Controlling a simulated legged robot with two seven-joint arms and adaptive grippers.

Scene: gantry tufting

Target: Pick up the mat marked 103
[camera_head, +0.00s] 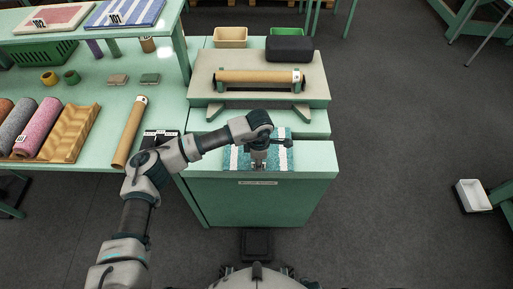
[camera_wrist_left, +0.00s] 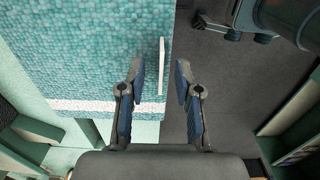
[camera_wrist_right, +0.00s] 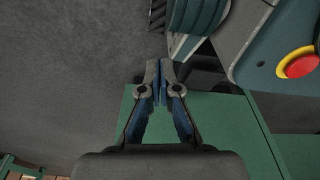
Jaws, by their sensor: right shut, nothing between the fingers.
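A teal mat (camera_head: 276,158) with white stripes lies on the near top of the green cabinet at the centre; no number on it can be read. My left gripper (camera_head: 258,164) is over the mat's near edge. In the left wrist view the mat (camera_wrist_left: 90,50) fills the left side, and my left gripper (camera_wrist_left: 159,67) is open, one finger over the mat and the other past its edge above the floor. A thin white tag (camera_wrist_left: 162,68) at the edge shows between the fingers. My right gripper (camera_wrist_right: 161,68) is shut and empty, seen only in the right wrist view.
A pink mat (camera_head: 65,15) and a blue striped mat (camera_head: 138,12) with small labels lie on the upper left shelf. A brown roll (camera_head: 255,76) rests on the stand behind the teal mat. Several rolls lie on the left table. Floor on the right is mostly clear.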

